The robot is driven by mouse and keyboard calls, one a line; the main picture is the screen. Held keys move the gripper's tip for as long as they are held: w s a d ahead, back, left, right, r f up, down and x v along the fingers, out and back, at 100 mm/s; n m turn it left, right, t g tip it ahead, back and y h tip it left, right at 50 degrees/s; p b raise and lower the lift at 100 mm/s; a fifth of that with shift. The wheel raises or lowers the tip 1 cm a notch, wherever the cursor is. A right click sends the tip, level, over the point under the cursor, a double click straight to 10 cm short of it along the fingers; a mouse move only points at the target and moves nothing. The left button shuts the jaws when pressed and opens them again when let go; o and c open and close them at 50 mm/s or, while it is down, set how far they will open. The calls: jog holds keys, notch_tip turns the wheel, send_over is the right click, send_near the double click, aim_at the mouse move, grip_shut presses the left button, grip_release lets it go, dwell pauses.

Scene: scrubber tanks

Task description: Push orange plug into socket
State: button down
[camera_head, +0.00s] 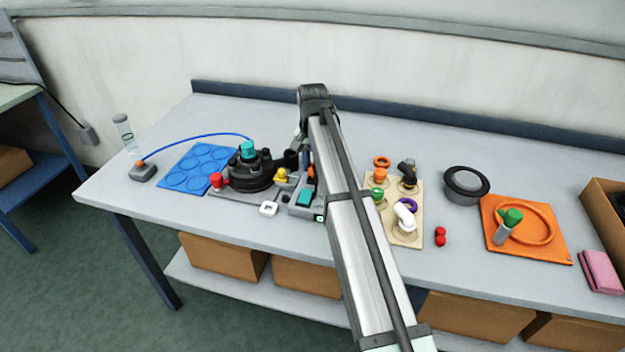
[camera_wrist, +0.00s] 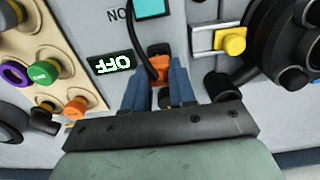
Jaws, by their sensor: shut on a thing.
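The orange plug (camera_wrist: 159,66) is between my gripper's blue fingers in the wrist view, with a black cable running up from it. My gripper (camera_wrist: 158,84) is shut on the plug, close above the grey panel of the machine. A small orange part of the plug (camera_head: 311,171) shows beside my arm in the head view. The socket cannot be made out; the plug and fingers cover the spot, so I cannot tell whether the plug is in it.
A display reading OFF (camera_wrist: 110,67) and a teal switch (camera_head: 304,196) are near the plug. A yellow latch (camera_wrist: 232,42) and the black round tank unit (camera_head: 250,174) stand beside it. A beige board with coloured knobs (camera_head: 407,229) lies on the other side.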

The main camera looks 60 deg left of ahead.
jog(key=shift+f, duration=0.75)
jog(key=shift+c, duration=1.8)
grip_release()
jog(key=shift+r, duration=4.25)
